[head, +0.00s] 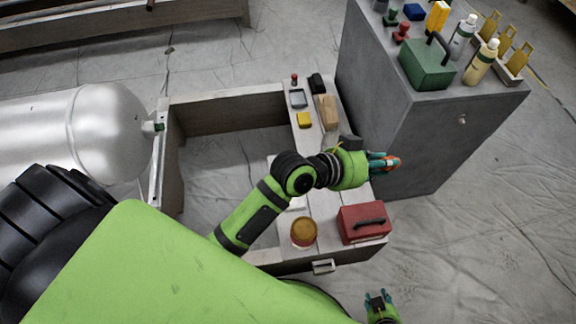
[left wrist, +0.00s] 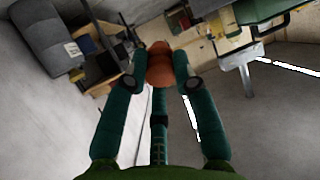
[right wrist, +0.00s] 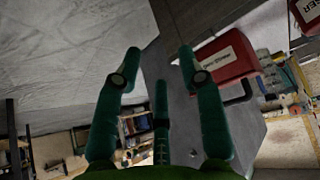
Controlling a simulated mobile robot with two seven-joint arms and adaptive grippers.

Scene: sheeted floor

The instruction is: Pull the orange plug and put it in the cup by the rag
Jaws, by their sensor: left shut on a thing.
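My left gripper (head: 384,163) is shut on the orange plug (left wrist: 160,64). It holds the plug over the right side of the low bench frame, in front of the grey cabinet's side. A round reddish container with a brown top (head: 304,234), possibly the cup, stands on the bench below my left arm. A pale patch (head: 297,203) beside it may be the rag; my arm partly hides it, so I cannot tell. My right gripper (head: 378,300) is low at the bottom edge of the head view. Its fingers are apart and empty in the right wrist view (right wrist: 158,65).
A red toolbox (head: 363,223) stands right of the container. The tall grey cabinet (head: 400,125) carries a green toolbox (head: 427,66) and bottles. A silver tank (head: 85,130) lies left. Floor at right is clear.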

